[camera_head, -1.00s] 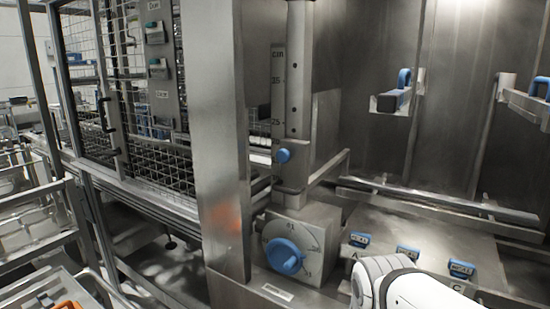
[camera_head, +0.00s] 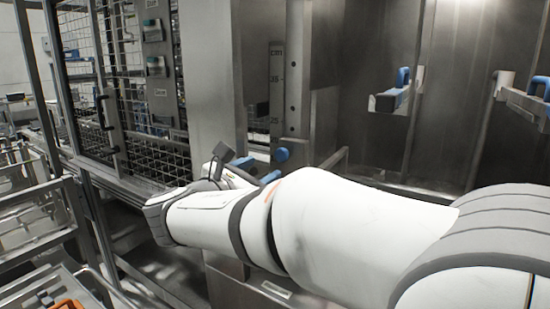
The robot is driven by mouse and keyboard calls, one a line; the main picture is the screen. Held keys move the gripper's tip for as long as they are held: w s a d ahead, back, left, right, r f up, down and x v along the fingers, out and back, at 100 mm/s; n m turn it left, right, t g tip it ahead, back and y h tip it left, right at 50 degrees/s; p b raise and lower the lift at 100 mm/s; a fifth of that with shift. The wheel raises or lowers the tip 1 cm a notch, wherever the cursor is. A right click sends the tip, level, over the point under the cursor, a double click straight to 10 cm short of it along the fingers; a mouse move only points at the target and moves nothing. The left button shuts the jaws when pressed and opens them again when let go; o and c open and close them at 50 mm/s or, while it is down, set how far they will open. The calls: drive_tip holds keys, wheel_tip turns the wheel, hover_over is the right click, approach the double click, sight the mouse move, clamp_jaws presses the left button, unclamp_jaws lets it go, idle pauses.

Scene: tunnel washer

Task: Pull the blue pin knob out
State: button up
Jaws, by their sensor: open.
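The blue pin knob (camera_head: 282,154) sticks out of the side of the upright metal post with the cm scale. It shows in the head view just above my arm. My gripper (camera_head: 262,169) is just left of and below the knob in the picture, partly hidden behind my white wrist. A blue fingertip shows close to the knob. The jaws are open, with nothing seen between them. I cannot tell whether a finger touches the knob.
My arm hides the blue dial and the labelled blue blocks below. A wire-mesh door (camera_head: 130,95) and a metal column (camera_head: 212,80) stand at the left. A blue-handled bracket (camera_head: 390,100) is on the right wall. An orange item (camera_head: 68,304) lies at the lower left.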

sight(280, 156)
drive_tip(key=p+x, duration=0.1)
drive_tip(key=x, duration=0.6)
drive_tip(key=shift+w+r, duration=0.2)
drive_tip(key=shift+w, duration=0.2)
clamp_jaws()
